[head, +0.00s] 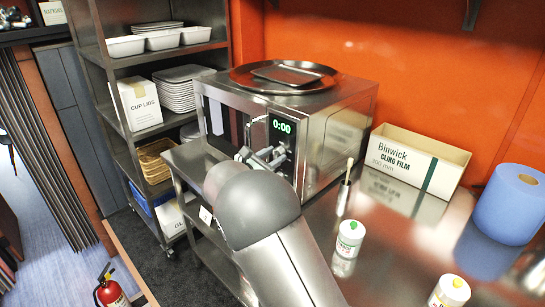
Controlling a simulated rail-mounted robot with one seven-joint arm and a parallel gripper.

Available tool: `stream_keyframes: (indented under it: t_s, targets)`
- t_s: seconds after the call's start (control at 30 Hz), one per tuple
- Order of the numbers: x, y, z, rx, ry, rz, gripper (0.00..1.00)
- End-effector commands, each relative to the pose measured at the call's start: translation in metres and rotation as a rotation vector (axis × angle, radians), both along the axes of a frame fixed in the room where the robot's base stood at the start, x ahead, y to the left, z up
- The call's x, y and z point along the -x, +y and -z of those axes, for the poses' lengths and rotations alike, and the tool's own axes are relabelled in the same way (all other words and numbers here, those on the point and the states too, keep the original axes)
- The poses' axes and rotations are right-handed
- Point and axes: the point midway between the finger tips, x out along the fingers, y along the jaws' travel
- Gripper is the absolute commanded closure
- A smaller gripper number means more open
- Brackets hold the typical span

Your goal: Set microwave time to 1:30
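The steel microwave (330,130) stands on the steel counter in the middle of the head view. Its front faces left and its green display (282,127) reads 0:00. My gripper (263,157) is in front of the control panel, just below the display. It covers most of the lower panel, so the buttons or knobs there are hidden. I cannot tell whether the gripper touches the panel, or whether its fingers are open or shut. My arm reaches up from the bottom of the view.
A green-capped bottle (350,238) and a yellow-capped one (450,292) stand on the counter. A steel rack (98,80) stands left.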

Motion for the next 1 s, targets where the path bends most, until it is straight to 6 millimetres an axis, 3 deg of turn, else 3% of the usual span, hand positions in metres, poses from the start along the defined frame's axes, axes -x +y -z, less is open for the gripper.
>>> stream_keyframes:
  t_s: [0.47, 1.0]
  targets:
    - [0.000, 0.000, 0.004, -0.049, -0.044, -0.001, 0.88]
    - [0.001, 0.000, 0.011, -0.386, -0.339, -0.002, 0.88]
